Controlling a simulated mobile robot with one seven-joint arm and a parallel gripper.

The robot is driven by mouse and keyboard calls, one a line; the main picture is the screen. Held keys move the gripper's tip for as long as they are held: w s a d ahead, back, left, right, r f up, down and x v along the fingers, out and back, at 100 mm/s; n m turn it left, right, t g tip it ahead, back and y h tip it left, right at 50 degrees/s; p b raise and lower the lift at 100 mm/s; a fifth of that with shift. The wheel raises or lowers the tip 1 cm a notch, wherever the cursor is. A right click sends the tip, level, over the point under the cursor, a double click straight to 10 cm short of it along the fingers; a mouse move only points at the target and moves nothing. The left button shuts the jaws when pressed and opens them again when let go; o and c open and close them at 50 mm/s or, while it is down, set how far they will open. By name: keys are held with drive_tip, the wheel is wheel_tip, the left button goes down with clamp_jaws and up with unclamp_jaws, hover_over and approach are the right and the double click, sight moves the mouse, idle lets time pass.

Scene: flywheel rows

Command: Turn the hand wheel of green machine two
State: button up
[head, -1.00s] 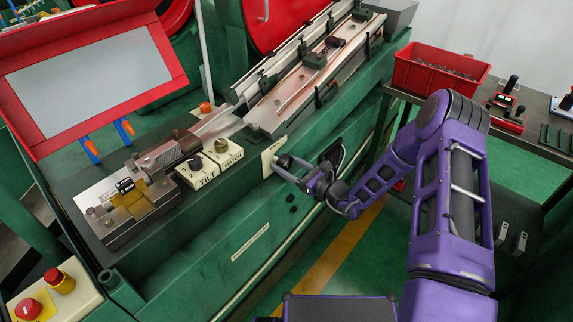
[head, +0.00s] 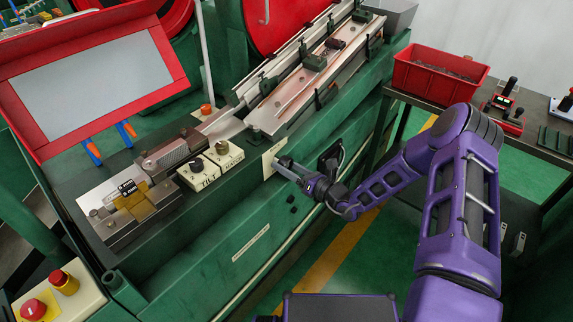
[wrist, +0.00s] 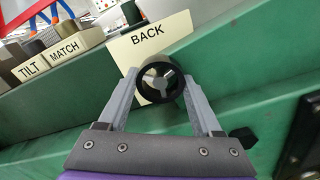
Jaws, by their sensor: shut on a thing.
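The hand wheel is a small black ring (wrist: 160,101) with pale spokes, in the middle of the wrist view in front of the green machine's side. My gripper (wrist: 160,76) has one grey finger on each side of the ring and is shut on it. In the head view my gripper (head: 284,164) reaches the machine's front face, and the wheel is hidden there by the fingers. A cream plate reading BACK (wrist: 148,46) is just behind the wheel. The green machine (head: 225,255) runs diagonally across the head view.
A black block (wrist: 243,138) juts out right of my gripper. A red bin (head: 438,75) stands on a side bench. Green floor is open below my arm.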

drive_tip(key=m+p, duration=0.1)
drive_tip(key=m, duration=0.4)
drive_tip(key=shift+r+m, duration=0.1)
drive_tip(key=shift+m, duration=0.2)
drive_tip(key=shift+m+p, duration=0.8)
drive_tip(key=shift+m, duration=1.5)
drive_tip(key=shift+s, duration=0.1)
drive_tip(key=o, duration=1.4)
drive_tip(key=shift+c, duration=0.2)
drive_tip(key=v, duration=1.7)
drive_tip(key=shift+s+d, duration=0.15)
